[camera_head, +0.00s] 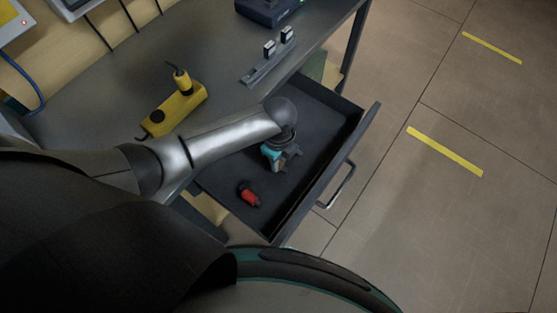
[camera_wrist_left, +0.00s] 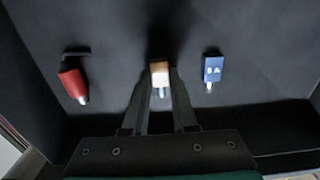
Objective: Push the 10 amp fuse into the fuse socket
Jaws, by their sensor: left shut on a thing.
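My left gripper (camera_head: 282,165) is inside the open drawer, pointing down. In the left wrist view its fingers (camera_wrist_left: 159,85) are shut on a small tan-orange fuse (camera_wrist_left: 159,68) with a metal tip. A red fuse (camera_wrist_left: 73,84) lies to its left and a blue fuse (camera_wrist_left: 213,68) to its right. The red one also shows in the head view (camera_head: 249,195). No amp marking is legible. On the bench is a grey rail (camera_head: 262,71) with two small upright blocks (camera_head: 269,48); I cannot tell whether a fuse socket is there. My right gripper is not in view.
The dark drawer (camera_head: 325,175) is pulled out, with raised walls around my gripper. A yellow box (camera_head: 172,112) with a yellow-black plug stands on the grey bench (camera_head: 110,80). A dark blue device (camera_head: 268,10) is at the back. Open floor lies to the right.

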